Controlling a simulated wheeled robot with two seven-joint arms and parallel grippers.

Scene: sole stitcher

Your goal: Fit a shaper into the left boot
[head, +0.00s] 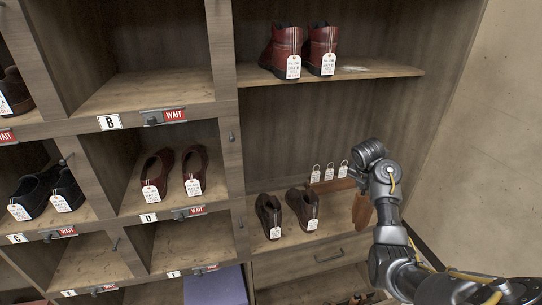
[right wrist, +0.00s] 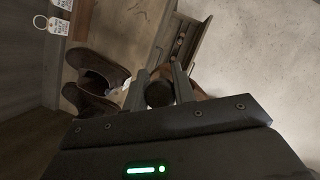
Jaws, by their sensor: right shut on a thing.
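A pair of dark brown boots stands on the lower right shelf in the head view: the left boot (head: 268,208) and the right boot (head: 298,203), both with white tags. They also show in the right wrist view, one boot (right wrist: 98,66) beside the other (right wrist: 92,101). My right gripper (right wrist: 158,88) is shut on the dark round end of a brown shaper (right wrist: 158,95). The brown shaper body (head: 362,212) hangs below my right wrist, to the right of the boots and apart from them. My arm hides the fingers in the head view. My left gripper is out of view.
White ring tags (head: 330,172) hang on the back wall above a brown bar-like piece (head: 330,186). Red shoes (head: 285,45) stand on the shelf above. Cubby walls (head: 232,160) close the left side.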

